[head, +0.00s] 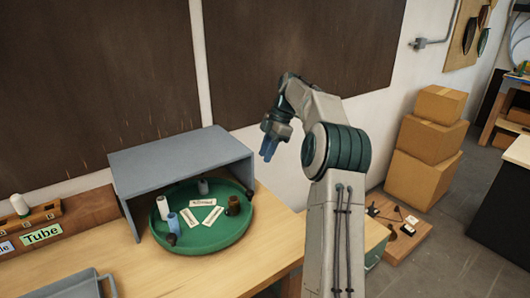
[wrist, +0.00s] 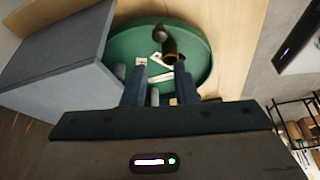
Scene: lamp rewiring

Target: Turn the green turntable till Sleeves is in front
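The green turntable (head: 215,242) is a round, rimmed tray on the wooden table, partly under a grey cover; it also shows in the wrist view (wrist: 127,42). Three white label cards lie near its middle, one toward the back (head: 202,202); their words are too small to read, so I cannot tell which is Sleeves. A white cylinder (head: 163,207), a blue-grey one (head: 173,223), a grey one (head: 203,186) and a brown one (head: 233,205) stand around them. Dark knobs sit on the rim, one at front left (head: 170,239). My gripper (head: 267,150) is open and empty, above and right of the turntable; its fingers (wrist: 160,80) show apart.
The grey cover (head: 180,153) stands over the turntable's back and left. A wooden rack with a "Tube" label (head: 42,234) and a grey tray (head: 80,285) are at the left. Bare tabletop (head: 265,240) lies right of the turntable. Cardboard boxes (head: 425,150) are stacked on the floor.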

